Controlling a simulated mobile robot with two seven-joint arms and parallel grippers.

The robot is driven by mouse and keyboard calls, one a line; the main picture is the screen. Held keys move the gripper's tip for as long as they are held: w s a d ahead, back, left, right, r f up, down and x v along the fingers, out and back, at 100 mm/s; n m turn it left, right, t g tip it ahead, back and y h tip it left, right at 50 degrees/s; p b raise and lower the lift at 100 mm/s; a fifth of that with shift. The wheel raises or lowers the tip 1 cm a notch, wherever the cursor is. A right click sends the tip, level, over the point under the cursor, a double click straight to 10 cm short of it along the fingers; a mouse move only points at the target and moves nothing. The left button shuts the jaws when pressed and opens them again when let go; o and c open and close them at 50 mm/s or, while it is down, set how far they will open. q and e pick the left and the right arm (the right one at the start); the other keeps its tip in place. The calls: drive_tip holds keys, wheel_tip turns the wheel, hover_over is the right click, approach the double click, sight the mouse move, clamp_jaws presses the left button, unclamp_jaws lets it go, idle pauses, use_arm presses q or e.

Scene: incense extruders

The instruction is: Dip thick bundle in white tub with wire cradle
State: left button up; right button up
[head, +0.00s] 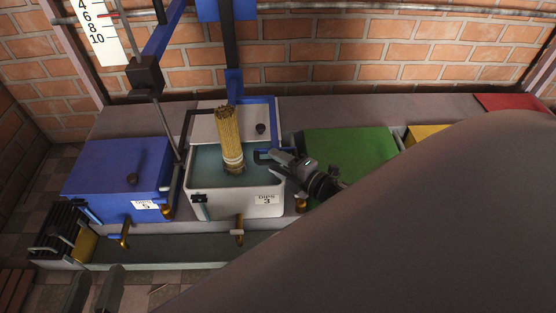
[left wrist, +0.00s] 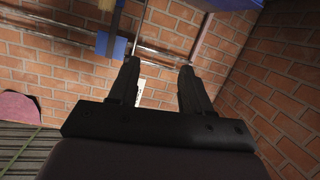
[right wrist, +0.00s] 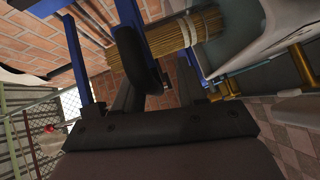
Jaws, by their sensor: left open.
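The thick bundle (head: 229,140) of tan sticks with a pale band near its lower end stands nearly upright in the white tub (head: 237,205), labelled "DIPS 3". Its lower end meets the bluish liquid; what lies below is hidden. It also shows in the right wrist view (right wrist: 160,40). The wire cradle is hard to make out around it. My right gripper (head: 275,157) is at the tub's right rim, with a dark curved handle (right wrist: 128,50) between its fingers; whether they clamp it is unclear. My left gripper (head: 95,290) is open and empty at the lower left, away from the tubs.
A blue tub (head: 115,170) labelled "DIPS 5" stands left of the white tub. A green lid (head: 350,150) is to its right, then yellow and red (head: 515,102) ones. A blue post (head: 234,85) rises behind. Brass taps line the front. My arm hides the lower right.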

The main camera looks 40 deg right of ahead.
drive_tip(key=shift+w+r, duration=0.1)
drive_tip(key=shift+r, duration=0.15)
drive_tip(key=shift+s+d+r+p, duration=0.1)
drive_tip(key=shift+s+p, duration=0.2)
drive_tip(key=shift+s, duration=0.25)
use_arm(q)
drive_tip(key=shift+w+d+r+n+g+p, duration=0.15)
drive_tip(key=shift+d+n+g+p, duration=0.1)
drive_tip(key=shift+d+p, duration=0.2)
drive_tip(key=shift+w+d+f+n+g+p, duration=0.15)
drive_tip(key=shift+d+g+p, duration=0.15)
drive_tip(key=shift+p, duration=0.2)
use_arm(e)
drive_tip(key=shift+v, duration=3.05)
use_arm(q)
drive_tip(key=shift+s, duration=0.1)
